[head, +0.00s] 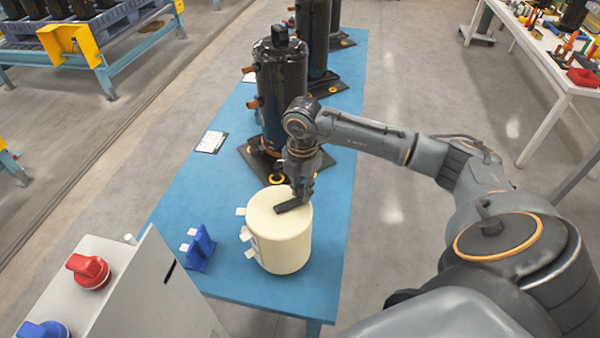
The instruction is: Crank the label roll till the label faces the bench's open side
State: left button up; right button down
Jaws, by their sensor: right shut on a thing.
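The label roll (283,245) is a cream cylinder standing upright near the front end of the blue bench (325,230). White label tabs (247,233) stick out from its left side. A printed label partly shows there, turned to the left. A dark crank bar (291,206) lies across the roll's top. My right gripper (299,193) reaches down from above and is shut on the crank's far end. The gripper hides that end and the fingertips are hard to make out. My left gripper is not in view.
Black compressors (283,92) stand on dark base plates behind the roll. A blue holder (200,248) and a white printed card (212,142) lie to the left. A grey box with red (88,270) and blue (42,330) knobs fills the front left. The bench right of the roll is clear.

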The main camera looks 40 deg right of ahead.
jog(key=shift+s+m, duration=0.25)
jog(key=shift+m, duration=0.25)
dwell(0.3)
jog(key=c, duration=1.2)
grip_release()
notch_tip(320, 180, up, 12)
jog(key=shift+s, duration=0.1)
